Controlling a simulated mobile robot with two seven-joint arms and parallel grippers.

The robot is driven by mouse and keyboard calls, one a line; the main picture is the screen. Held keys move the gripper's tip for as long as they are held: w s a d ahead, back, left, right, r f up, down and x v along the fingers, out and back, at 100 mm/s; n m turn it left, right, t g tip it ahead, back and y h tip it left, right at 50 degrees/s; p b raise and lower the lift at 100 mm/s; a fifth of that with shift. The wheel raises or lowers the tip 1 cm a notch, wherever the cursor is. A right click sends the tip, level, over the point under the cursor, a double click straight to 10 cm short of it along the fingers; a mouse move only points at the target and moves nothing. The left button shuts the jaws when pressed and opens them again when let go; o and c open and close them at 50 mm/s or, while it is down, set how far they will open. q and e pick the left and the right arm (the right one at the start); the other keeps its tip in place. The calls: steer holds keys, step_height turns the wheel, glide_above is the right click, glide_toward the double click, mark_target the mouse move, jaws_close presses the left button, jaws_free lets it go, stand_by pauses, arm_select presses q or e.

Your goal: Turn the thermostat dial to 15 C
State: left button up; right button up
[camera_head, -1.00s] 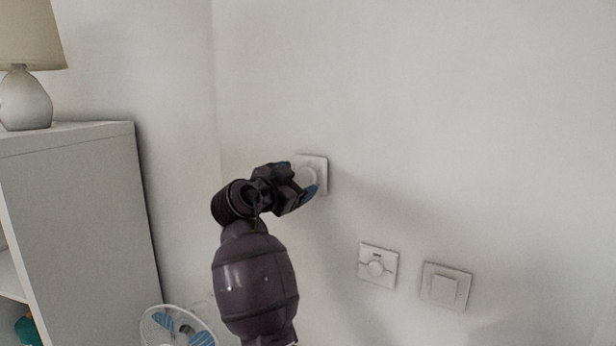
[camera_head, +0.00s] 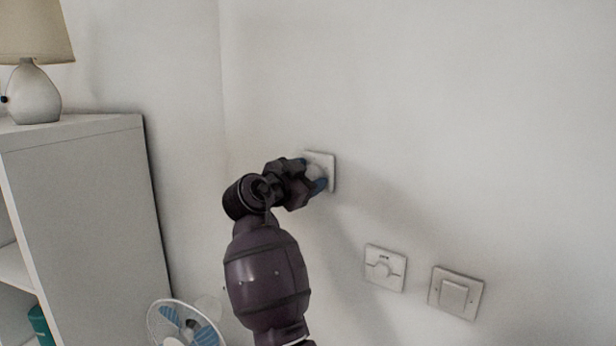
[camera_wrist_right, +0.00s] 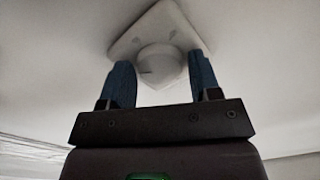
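A white square wall plate (camera_head: 330,160) with a round white dial (camera_head: 314,172) is on the wall near the middle. My right gripper (camera_head: 311,174) is at this dial, its blue-tipped fingers spread on either side. In the right wrist view the dial (camera_wrist_right: 158,66) lies between the two fingertips, with a small dark mark on its left side. The fingers look very close to the dial, but I cannot tell whether they press on it. No scale reading is legible. The left gripper is not in view.
A white cabinet (camera_head: 90,210) with a lamp (camera_head: 35,95) stands at left. A fan (camera_head: 184,325) is below. The upper right wall is clear.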

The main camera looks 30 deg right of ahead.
steer(key=c, duration=0.5)
steer(key=shift+c, duration=0.2)
